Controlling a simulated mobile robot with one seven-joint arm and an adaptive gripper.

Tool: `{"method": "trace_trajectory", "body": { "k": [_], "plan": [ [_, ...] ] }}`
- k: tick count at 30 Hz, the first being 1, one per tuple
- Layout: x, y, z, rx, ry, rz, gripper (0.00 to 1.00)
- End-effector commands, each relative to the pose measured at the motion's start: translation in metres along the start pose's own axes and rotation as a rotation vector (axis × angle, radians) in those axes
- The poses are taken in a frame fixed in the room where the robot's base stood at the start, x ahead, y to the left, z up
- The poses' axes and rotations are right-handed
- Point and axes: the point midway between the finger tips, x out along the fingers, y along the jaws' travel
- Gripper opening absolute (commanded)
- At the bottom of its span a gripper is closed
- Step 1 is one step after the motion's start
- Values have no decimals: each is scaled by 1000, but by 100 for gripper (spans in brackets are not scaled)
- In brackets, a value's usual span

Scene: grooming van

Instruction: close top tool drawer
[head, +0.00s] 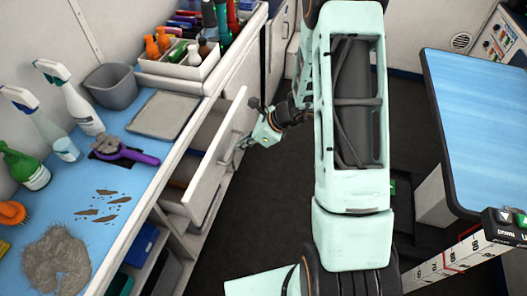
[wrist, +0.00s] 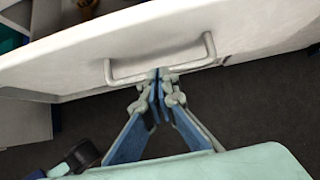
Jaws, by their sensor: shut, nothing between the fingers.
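The top tool drawer (head: 207,160) in the head view is pulled out from the white counter, its white front facing my arm. Its inside is partly visible, with dark and brownish contents at the bottom. A bar handle (wrist: 163,75) runs across the drawer front in the wrist view. My gripper (wrist: 157,77) is shut and empty, with its fingertips at the handle's lower edge near its middle. Whether the tips touch the handle or the front, I cannot tell. In the head view my gripper (head: 243,144) is just right of the drawer front.
Open shelves lie below. A blue table (head: 480,110) stands right.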

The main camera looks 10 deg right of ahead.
Motion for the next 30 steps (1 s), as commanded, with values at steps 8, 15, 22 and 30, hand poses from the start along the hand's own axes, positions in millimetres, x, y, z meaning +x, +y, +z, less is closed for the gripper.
{"method": "trace_trajectory", "body": {
  "k": [8,15,22,30],
  "plan": [
    [43,0,52,-2,0,1,0],
    [65,-1,79,0,1,0,0],
    [73,-1,89,1,1,0,0],
    [74,-2,90,2,1,-1,0]
  ]
}}
